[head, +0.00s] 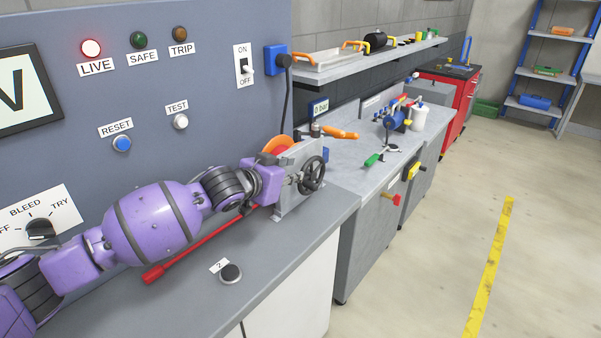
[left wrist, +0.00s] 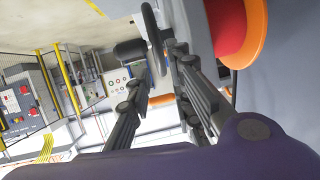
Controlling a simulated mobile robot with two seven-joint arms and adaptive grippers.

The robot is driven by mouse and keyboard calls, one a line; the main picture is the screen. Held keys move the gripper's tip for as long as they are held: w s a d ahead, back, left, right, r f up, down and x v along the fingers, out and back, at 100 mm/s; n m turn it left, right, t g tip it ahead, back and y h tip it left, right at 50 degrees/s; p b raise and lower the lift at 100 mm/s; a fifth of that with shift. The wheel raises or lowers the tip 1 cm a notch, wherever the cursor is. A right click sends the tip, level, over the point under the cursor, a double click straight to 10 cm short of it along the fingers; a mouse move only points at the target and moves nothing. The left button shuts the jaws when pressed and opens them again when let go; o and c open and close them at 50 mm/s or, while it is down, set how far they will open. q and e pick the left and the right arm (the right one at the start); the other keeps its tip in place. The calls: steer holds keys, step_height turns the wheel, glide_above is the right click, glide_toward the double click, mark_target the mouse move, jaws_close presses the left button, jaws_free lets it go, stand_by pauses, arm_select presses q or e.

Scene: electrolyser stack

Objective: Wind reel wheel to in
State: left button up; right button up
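The reel stands at the bench's far end, with an orange-red drum (head: 280,146) in a grey frame (head: 298,203). Its black spoked wheel (head: 313,174) is on the side facing right. My left gripper (head: 292,180) is at the wheel, partly hidden by the frame and arm. In the left wrist view, the two fingers (left wrist: 161,62) are apart, with the wheel's rim (left wrist: 153,35) seen edge-on around their tips. I cannot tell whether they touch it. The wheel's dark handle (left wrist: 130,50) is beside the left fingertip. My right gripper is not in view.
A red rod (head: 190,251) lies on the bench behind my left arm. A black knob (head: 231,273) marked 2 is in front. Beyond a gap stands another bench with a green-handled tool (head: 373,159) and a blue device (head: 397,120). The floor at right is clear.

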mark_target(312, 176)
arm_select(q)
steer(key=x, duration=0.5)
steer(key=shift+w+d+f, duration=0.1)
steer(key=shift+w, duration=0.1)
jaws_close()
